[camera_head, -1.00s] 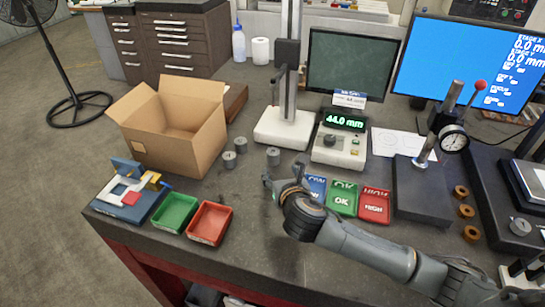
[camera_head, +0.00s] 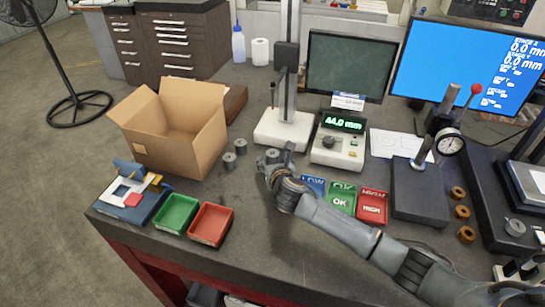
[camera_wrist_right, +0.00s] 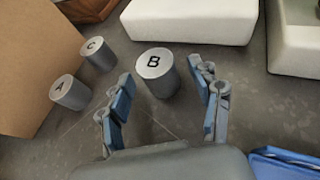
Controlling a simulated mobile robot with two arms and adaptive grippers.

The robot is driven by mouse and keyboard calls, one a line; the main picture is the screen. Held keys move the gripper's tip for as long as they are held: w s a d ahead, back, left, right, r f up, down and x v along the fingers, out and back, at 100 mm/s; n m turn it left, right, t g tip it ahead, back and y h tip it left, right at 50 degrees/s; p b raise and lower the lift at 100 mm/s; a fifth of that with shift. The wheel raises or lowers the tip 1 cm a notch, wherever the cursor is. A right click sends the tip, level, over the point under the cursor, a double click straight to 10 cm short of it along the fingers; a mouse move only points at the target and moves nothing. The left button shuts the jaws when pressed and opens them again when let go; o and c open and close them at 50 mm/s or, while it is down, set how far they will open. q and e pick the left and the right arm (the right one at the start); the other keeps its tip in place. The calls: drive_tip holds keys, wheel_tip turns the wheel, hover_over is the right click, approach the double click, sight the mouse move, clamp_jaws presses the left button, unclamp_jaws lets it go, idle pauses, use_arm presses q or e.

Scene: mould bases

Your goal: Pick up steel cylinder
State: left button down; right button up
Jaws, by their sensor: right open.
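Three grey steel cylinders stand upright on the dark bench. Lettered tops show in the right wrist view: B (camera_wrist_right: 157,74), A (camera_wrist_right: 70,93) and C (camera_wrist_right: 98,54). In the head view, cylinder B (camera_head: 272,155) stands in front of the white gauge stand, partly hidden by my right gripper (camera_head: 277,160). The other two, A (camera_head: 229,162) and C (camera_head: 241,147), stand to its left beside the cardboard box. My right gripper (camera_wrist_right: 163,100) is open and empty, with B just beyond and between its fingertips in the wrist view. My left gripper is not in view.
A cardboard box (camera_head: 165,150) stands open at left. A height gauge's white base (camera_head: 284,132) and a display unit (camera_head: 338,150) stand behind. Green (camera_head: 176,213) and red (camera_head: 211,224) trays lie at the front; LOW, OK and HIGH bins (camera_head: 341,200) stand right of the gripper.

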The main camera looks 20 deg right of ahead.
drive_tip(key=shift+w, duration=0.15)
clamp_jaws()
drive_tip(key=shift+r, duration=0.2)
